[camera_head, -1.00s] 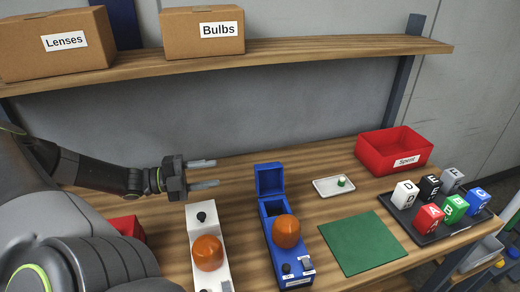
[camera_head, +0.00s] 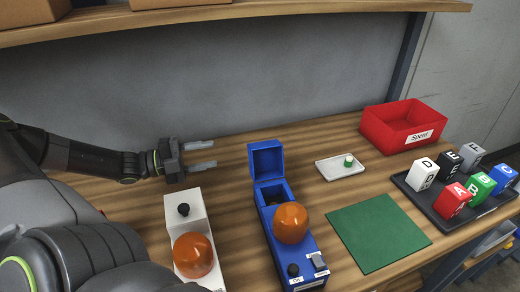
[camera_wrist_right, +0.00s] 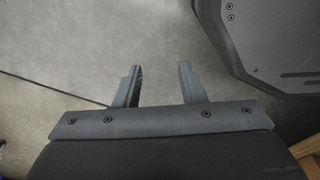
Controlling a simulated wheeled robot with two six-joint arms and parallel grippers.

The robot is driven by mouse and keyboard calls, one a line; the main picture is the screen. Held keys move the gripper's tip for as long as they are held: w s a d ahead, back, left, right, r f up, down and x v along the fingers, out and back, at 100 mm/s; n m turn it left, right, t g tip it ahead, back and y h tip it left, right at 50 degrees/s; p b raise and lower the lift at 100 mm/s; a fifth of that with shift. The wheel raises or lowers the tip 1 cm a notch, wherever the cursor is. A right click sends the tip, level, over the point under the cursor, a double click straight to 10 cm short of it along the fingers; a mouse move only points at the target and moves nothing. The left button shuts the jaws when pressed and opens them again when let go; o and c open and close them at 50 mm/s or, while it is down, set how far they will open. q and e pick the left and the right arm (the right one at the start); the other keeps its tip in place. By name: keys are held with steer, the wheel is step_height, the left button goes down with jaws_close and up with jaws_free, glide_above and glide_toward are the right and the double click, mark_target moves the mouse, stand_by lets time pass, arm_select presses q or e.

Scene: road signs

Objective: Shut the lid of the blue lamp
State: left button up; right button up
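The blue lamp (camera_head: 283,240) stands on the bench with an orange dome and a black knob on its near end. Its lid (camera_head: 266,161) stands up open at the far end, above an open compartment. My left gripper (camera_head: 206,155) is open and empty, to the left of the raised lid and apart from it, its fingers pointing right. My right gripper (camera_wrist_right: 159,83) shows in the right wrist view, open and empty above the grey floor.
A white lamp (camera_head: 190,240) stands left of the blue one. To the right are a green mat (camera_head: 378,233), a white dish (camera_head: 341,169), a red bin (camera_head: 403,127) and a black tray (camera_head: 444,221) with lettered cubes. A shelf (camera_head: 240,12) hangs above.

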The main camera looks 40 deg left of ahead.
mark_target(261, 146)
arm_select(q)
steer(key=b+x, duration=1.1)
steer(key=x, duration=0.2)
steer(key=shift+w+d+f, duration=0.2)
steer(key=shift+w+d, duration=0.05)
steer(key=shift+w, duration=0.1)
steer(key=shift+w+d+r+b, duration=0.25)
steer(key=shift+w+b, duration=0.2)
steer(key=shift+b, duration=0.4)
arm_select(e)
steer(key=w+f, duration=0.5)
steer(key=f, duration=0.3)
steer(key=shift+w+f, duration=0.15)
steer(key=shift+w, duration=0.05)
arm_select(q)
steer(key=shift+c, duration=0.4)
jaws_close()
